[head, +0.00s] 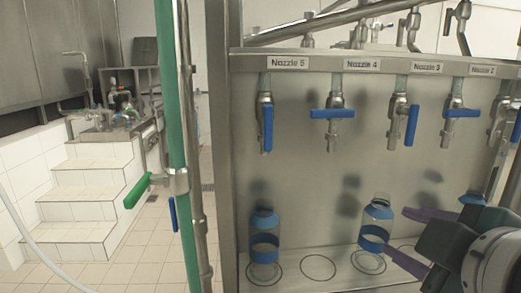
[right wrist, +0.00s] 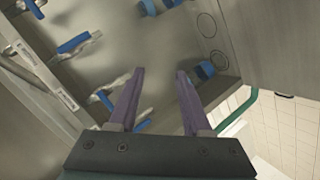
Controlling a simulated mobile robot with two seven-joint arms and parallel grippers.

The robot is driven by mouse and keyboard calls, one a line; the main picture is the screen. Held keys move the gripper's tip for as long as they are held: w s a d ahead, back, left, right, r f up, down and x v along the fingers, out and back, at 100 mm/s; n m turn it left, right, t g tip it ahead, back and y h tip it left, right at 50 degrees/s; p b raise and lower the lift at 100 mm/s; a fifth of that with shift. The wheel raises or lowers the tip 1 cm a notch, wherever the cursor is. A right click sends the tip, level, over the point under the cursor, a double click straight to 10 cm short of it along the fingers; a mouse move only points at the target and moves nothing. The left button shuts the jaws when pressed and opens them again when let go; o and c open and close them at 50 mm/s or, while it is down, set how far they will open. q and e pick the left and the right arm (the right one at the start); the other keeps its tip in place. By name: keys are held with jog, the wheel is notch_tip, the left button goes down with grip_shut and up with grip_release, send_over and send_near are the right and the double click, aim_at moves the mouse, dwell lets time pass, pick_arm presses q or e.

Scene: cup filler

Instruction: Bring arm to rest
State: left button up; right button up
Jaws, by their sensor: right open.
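My right gripper (head: 396,230) comes in from the lower right in the head view. Its purple fingers are apart, with the tips near the right side of a clear bottle with blue bands (head: 376,213); I cannot tell whether they touch it. In the right wrist view the open fingers (right wrist: 160,73) have nothing between them but the steel panel behind. Another blue-banded bottle (head: 264,223) stands on a marked circle under Nozzle 5. A third bottle (head: 472,199) shows partly behind my right gripper. My left gripper is not in view.
A steel panel (head: 310,190) carries several nozzles with blue handles, such as the Nozzle 4 handle (head: 332,113). An empty circle (head: 318,267) lies between two bottles. A green vertical pipe (head: 170,90) with a green lever (head: 138,190) stands left. Tiled steps (head: 85,200) lie beyond.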

jog(key=s+f+m+g+y, duration=0.1)
jog(key=s+f+m+g, duration=0.35)
jog(key=s, duration=0.55)
jog(key=s+f+m+g+y, duration=0.1)
jog(key=s+f+m+g, duration=0.35)
jog(key=s, duration=0.55)
notch_tip(320, 180, up, 28)
jog(key=s+p, duration=0.1)
jog(key=p, duration=2.8)
jog(key=shift+r, duration=0.15)
